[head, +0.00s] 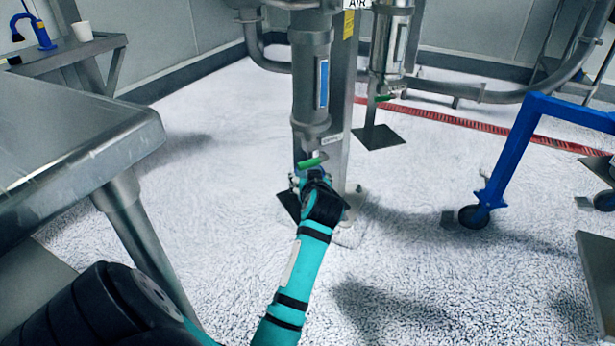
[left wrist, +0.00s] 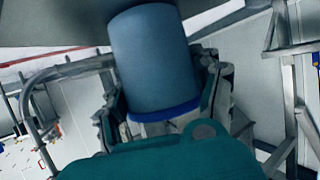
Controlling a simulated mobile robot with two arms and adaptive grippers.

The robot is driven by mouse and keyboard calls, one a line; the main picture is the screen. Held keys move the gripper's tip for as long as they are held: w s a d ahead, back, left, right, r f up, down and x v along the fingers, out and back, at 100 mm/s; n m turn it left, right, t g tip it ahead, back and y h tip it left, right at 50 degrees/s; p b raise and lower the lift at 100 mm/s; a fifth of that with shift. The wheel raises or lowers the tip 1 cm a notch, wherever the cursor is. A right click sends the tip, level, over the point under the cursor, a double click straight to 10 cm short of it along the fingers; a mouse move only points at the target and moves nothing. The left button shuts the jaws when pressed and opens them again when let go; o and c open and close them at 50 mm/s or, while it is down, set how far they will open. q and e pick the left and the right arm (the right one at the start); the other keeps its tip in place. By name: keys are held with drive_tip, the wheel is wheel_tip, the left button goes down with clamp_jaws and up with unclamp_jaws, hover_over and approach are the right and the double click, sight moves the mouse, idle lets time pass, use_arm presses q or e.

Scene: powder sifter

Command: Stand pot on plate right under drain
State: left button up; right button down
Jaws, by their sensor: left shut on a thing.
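The pot (left wrist: 155,60) is a blue-grey cylinder with a brighter blue rim, seen close up in the left wrist view. My left gripper (left wrist: 165,112) is shut on it, with fingers on both sides. In the head view my left gripper (head: 318,182) is just below the drain (head: 311,85), a grey vertical cylinder with a green valve handle (head: 312,161). The pot is mostly hidden there. A dark plate (head: 287,204) shows partly behind the gripper, low under the drain. I cannot tell whether the pot touches it. My right gripper is not in view.
A second drain pipe (head: 390,45) stands farther right, above another dark plate (head: 379,136). A metal table (head: 75,130) is at left. A blue wheeled frame (head: 515,145) is at right. Pale floor (head: 220,215) is clear between the table and the drain.

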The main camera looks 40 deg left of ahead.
use_arm(q)
drive_tip(key=shift+s+d+r, duration=0.1)
drive_tip(key=shift+d, duration=0.05)
drive_tip(key=o, duration=1.2)
drive_tip(key=shift+o, duration=0.2)
